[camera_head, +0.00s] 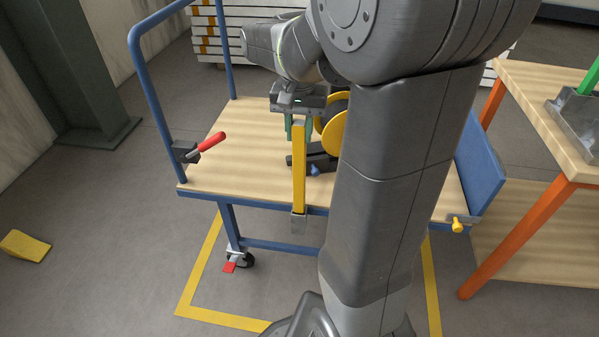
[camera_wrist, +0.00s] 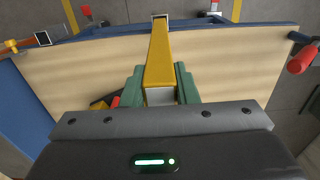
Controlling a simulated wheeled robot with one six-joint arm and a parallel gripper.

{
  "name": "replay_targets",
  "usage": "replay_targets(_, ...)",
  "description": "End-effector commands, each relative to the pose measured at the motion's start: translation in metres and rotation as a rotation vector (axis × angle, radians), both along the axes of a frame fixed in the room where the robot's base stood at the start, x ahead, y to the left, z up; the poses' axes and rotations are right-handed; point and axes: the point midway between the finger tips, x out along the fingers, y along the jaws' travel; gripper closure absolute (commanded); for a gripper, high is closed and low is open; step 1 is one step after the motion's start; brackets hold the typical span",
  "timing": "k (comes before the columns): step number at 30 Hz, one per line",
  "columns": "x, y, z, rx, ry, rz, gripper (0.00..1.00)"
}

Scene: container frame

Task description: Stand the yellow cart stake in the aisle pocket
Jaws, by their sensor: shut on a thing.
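The yellow cart stake (camera_head: 299,165) stands about upright at the near edge of the blue-framed cart (camera_head: 250,202). My gripper (camera_head: 298,135) is shut on its upper part, with a green finger on each side. The metal aisle pocket (camera_head: 299,224) is on the cart's near edge, right at the stake's lower end. In the wrist view, the stake (camera_wrist: 160,60) runs from my gripper (camera_wrist: 160,88) toward the pocket (camera_wrist: 160,17), whose dark square mouth partly shows. I cannot tell whether the stake's end is inside it.
A red-handled clamp (camera_head: 208,143) sits at the cart's left end. A yellow wheel-like part (camera_head: 335,133) stands on the deck behind the stake. A wooden table (camera_head: 540,110) with orange legs is at right. A yellow wedge (camera_head: 24,245) lies on the open floor at left.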

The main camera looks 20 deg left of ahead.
Motion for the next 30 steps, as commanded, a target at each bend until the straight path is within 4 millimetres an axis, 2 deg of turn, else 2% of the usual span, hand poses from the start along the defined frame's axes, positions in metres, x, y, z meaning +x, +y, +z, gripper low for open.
replay_targets(1,0.000,0.000,-0.016,-0.001,0.002,0.000,1.00)
replay_targets(3,0.000,0.000,-0.029,-0.001,0.001,0.000,1.00)
replay_targets(13,0.000,0.000,-0.057,0.000,-0.001,0.000,1.00)
replay_targets(18,0.000,0.000,-0.085,0.000,0.000,0.000,1.00)
replay_targets(21,0.001,0.000,-0.091,0.001,-0.002,0.000,1.00)
replay_targets(26,0.001,0.000,-0.090,0.002,-0.003,0.000,1.00)
replay_targets(27,0.001,0.000,-0.090,0.002,-0.003,0.000,0.67)
replay_targets(30,0.001,0.000,-0.090,0.001,-0.002,0.000,0.51)
